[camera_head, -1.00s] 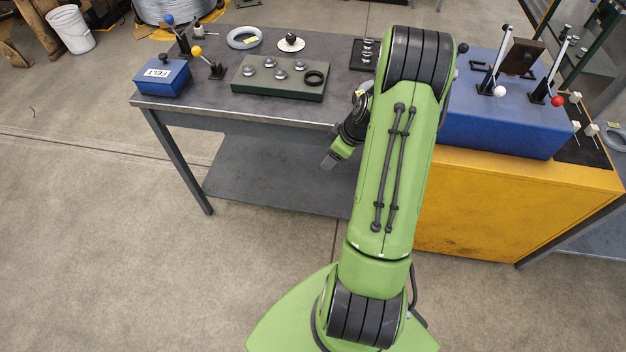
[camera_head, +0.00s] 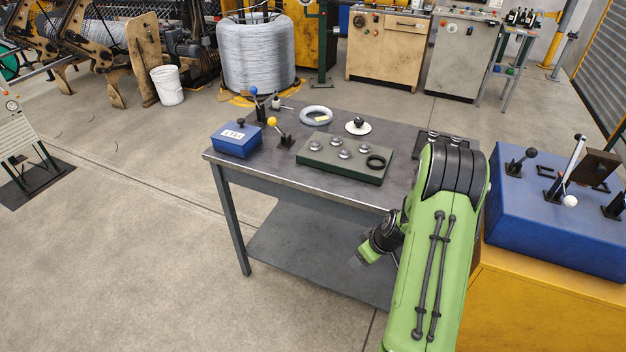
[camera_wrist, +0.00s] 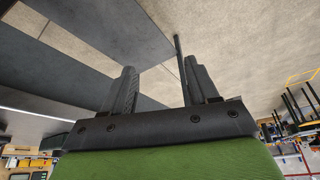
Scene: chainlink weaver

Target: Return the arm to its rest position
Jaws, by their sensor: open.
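My green arm is folded in front of the workbench (camera_head: 265,174) in the head view, with its elbow beside the bench's right end. My gripper (camera_head: 357,262) hangs low at the bench's front edge, small in this view. In the wrist view my gripper (camera_wrist: 160,85) shows two dark fingers apart, with nothing between them. Beyond the fingers are the concrete floor and grey bench parts.
A blue lever box (camera_head: 560,215) on a yellow cabinet stands close right of my arm. Open floor (camera_head: 120,250) lies left.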

